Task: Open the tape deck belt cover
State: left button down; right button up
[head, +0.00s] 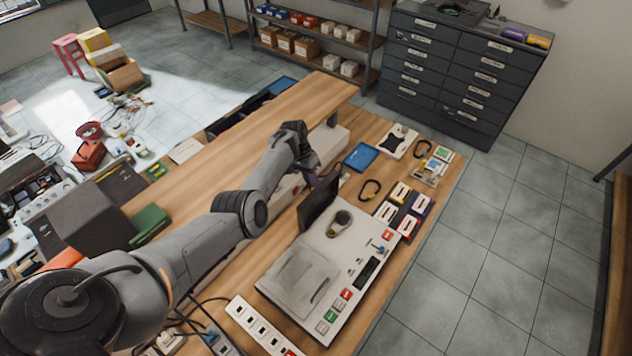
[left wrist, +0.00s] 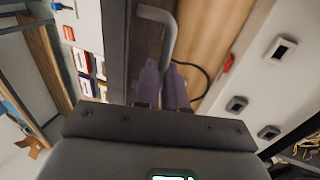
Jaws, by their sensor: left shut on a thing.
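The tape deck (head: 330,262) is a light flat unit on the wooden bench, with a grey lid (head: 299,280) and coloured buttons along its front right edge. A dark belt cover panel (head: 318,205) stands steeply raised at its far left side. A round dark part (head: 341,221) shows on the deck beside it. My left gripper (head: 314,178) is at the top of the panel. In the left wrist view its purple fingers (left wrist: 165,85) are shut on a grey bent handle (left wrist: 167,32) next to the dark panel (left wrist: 131,48). My right gripper is out of view.
Several coloured cassette-like boxes (head: 402,207) and a black loop (head: 370,190) lie beyond the deck. A white switch strip (head: 262,327) and cables lie at its near left. A raised wooden shelf (head: 250,118) runs behind my left arm.

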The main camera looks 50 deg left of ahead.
pick_arm(q)
jog(key=shift+s+f, duration=0.3)
jog(key=shift+f, duration=0.2)
jog(key=c, duration=1.5)
grip_release()
jog(key=shift+c, duration=0.2)
jog(key=o, duration=0.3)
jog(key=shift+s+d, duration=0.15)
jog(key=shift+o, duration=0.2)
jog(key=shift+r, duration=0.25)
